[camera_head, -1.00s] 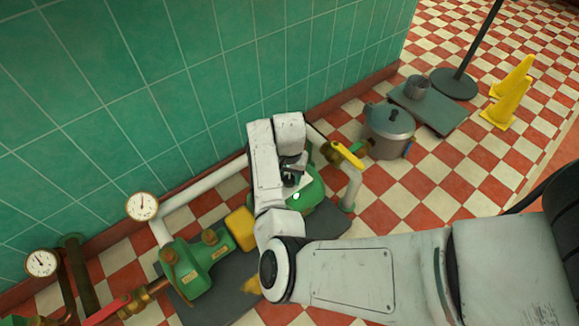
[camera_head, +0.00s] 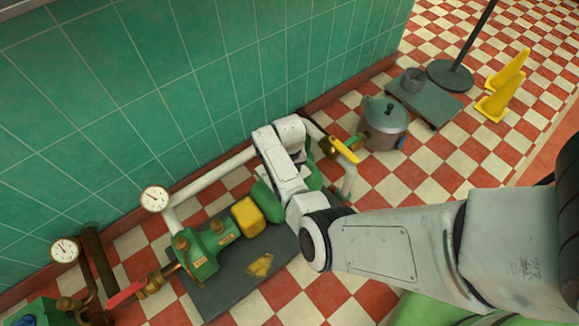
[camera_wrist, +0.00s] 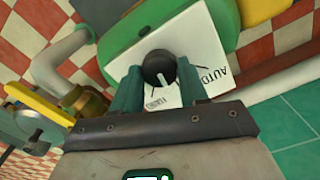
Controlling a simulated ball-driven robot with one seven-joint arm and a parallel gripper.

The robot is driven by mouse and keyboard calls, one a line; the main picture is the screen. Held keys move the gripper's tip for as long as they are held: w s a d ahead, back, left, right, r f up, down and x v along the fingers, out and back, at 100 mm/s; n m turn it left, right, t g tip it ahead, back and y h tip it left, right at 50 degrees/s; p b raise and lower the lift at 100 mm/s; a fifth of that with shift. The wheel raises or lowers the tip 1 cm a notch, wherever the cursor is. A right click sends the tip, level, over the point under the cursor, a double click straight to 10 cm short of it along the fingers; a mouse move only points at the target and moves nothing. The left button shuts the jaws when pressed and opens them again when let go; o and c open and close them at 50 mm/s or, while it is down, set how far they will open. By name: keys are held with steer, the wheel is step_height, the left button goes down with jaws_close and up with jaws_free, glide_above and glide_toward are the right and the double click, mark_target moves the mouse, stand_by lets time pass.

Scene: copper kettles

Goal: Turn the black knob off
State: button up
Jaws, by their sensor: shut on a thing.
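The black knob (camera_wrist: 157,66) is round with a light pointer mark. It stands on a white panel (camera_wrist: 199,52) with printed lettering, of which "AUTO" is readable, on a green machine (camera_wrist: 150,18). My gripper (camera_wrist: 158,77) is at the knob, with one teal finger on each side, shut on it. In the head view, my arm covers the knob and the gripper, and only parts of the green machine (camera_head: 262,196) show beside it.
A yellow-handled valve (camera_head: 344,151) on a white pipe stands just right of the machine. A grey pot (camera_head: 383,130) stands beyond it. A green pump (camera_head: 205,247) with a yellow block (camera_head: 248,217) lies left. The tiled wall (camera_head: 215,85) is close behind.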

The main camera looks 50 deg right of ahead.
steer(key=shift+n, duration=0.6)
steer(key=shift+p, duration=0.3)
steer(key=o, duration=1.1)
steer(key=shift+c, duration=0.2)
step_height(320, 180, up, 11)
steer(key=p, duration=0.5)
steer(key=shift+f, duration=0.1)
